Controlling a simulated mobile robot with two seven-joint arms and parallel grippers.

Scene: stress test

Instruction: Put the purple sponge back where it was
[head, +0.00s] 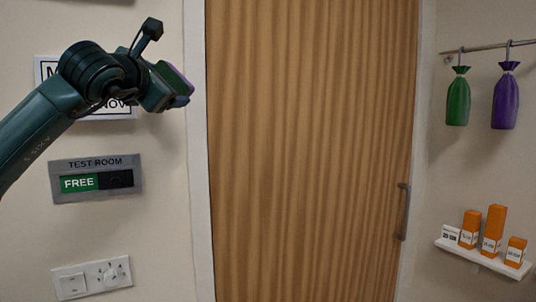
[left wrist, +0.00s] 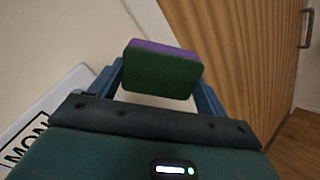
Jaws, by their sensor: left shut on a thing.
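The purple sponge (left wrist: 162,70) has a dark green face and a purple layer, and sits between the two fingers of my left gripper in the left wrist view. In the head view only a sliver of the purple sponge (head: 176,76) shows at the end of my left gripper (head: 180,92). The left gripper is shut on it, raised at the upper left in front of the wall, left of the door frame. My right gripper is in neither view.
A wooden door (head: 310,150) with a handle (head: 403,212) fills the middle. A sign (head: 96,180) reads "TEST ROOM FREE" above a switch plate (head: 92,278). At right, green (head: 458,100) and purple (head: 505,102) bags hang from a rail above a shelf (head: 480,258) with orange boxes.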

